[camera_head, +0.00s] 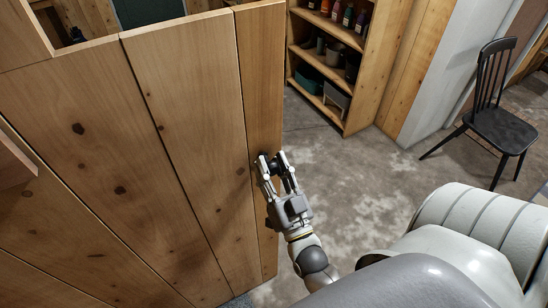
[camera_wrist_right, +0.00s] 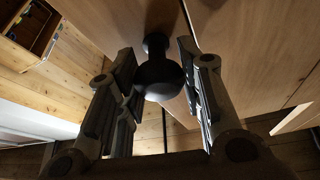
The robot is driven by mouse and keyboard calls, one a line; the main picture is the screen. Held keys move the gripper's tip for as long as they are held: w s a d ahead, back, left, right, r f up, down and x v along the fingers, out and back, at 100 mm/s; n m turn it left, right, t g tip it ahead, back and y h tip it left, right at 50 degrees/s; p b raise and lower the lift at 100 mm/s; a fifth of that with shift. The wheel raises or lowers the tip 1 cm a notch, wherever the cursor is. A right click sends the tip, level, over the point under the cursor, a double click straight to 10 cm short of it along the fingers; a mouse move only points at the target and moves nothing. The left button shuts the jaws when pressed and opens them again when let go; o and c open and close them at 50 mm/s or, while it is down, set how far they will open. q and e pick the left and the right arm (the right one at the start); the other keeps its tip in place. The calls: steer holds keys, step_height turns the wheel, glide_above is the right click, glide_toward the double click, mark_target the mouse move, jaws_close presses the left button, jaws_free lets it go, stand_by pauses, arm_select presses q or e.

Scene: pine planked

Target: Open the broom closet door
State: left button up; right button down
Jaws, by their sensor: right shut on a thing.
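The closet door (camera_head: 190,130) is a tall panel of knotty pine planks filling the left half of the head view. A round black knob (camera_wrist_right: 158,78) on a short stem stands out from the door face in the right wrist view. My right gripper (camera_head: 273,161) is at the door's right-hand plank, shut on the knob, with one finger on each side of it. In the head view the fingers largely hide the knob. I cannot tell how far the door stands from its frame. My left gripper is not in view.
An open wooden shelf (camera_head: 330,60) with bottles and bins stands behind, right of the door's edge. A black chair (camera_head: 492,115) stands at the far right. The grey floor (camera_head: 370,170) between them is clear. My right arm covers the lower right.

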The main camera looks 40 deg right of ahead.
steer(key=c, duration=1)
jaws_free()
steer(key=shift+o, duration=0.2)
steer(key=v, duration=1.2)
